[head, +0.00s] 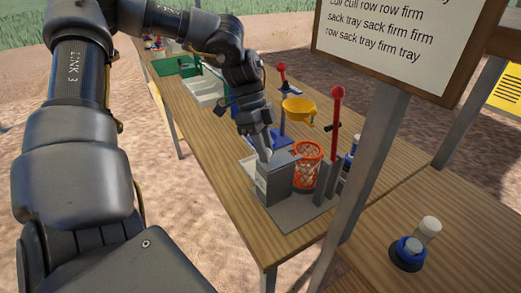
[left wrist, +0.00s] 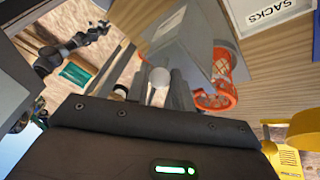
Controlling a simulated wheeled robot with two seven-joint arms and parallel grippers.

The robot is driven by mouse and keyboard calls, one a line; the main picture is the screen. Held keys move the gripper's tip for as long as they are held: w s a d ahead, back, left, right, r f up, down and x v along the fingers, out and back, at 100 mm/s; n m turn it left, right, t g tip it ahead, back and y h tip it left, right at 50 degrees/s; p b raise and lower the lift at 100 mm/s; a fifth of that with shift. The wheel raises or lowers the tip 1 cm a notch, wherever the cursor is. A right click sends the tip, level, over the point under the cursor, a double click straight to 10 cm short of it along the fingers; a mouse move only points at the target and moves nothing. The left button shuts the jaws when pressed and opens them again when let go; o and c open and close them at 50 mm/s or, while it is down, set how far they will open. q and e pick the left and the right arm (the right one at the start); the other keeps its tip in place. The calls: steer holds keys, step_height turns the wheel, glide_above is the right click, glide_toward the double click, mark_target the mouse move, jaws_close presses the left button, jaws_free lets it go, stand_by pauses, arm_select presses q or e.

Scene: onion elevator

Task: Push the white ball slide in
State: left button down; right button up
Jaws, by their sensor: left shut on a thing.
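The white ball (left wrist: 160,77) shows in the left wrist view between the fingertips of my left gripper (left wrist: 159,88), which is shut on it. In the head view my left gripper (head: 266,153) is at the left top of a grey box (head: 274,180), beside an orange basket (head: 307,166). The ball and the slide's rod are hidden there by the fingers. How far the slide stands out cannot be told. The head view does not show my right gripper; a small dark arm shape (left wrist: 72,48) in the left wrist view may be my right arm.
A red-knobbed lever (head: 336,120) stands just right of the basket, with a yellow funnel (head: 298,109) behind. White trays (head: 204,92) and a green tray (head: 178,66) are farther back. A sign board (head: 385,40) on a post is at right. The table's front left is clear.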

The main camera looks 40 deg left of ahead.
mark_target(283, 161)
arm_select(q)
steer(key=shift+w+d+r+b, duration=0.1)
steer(key=shift+w+d+b, duration=0.15)
steer(key=shift+w, duration=0.65)
steer(key=shift+w+d+b, duration=0.1)
steer(key=shift+w+d, duration=0.2)
steer(key=shift+w, duration=0.6)
steer(key=c, duration=1.1)
jaws_free()
steer(key=shift+r, duration=0.1)
step_height(283, 161, up, 6)
steer(key=p, duration=0.3)
steer(key=shift+p, duration=0.35)
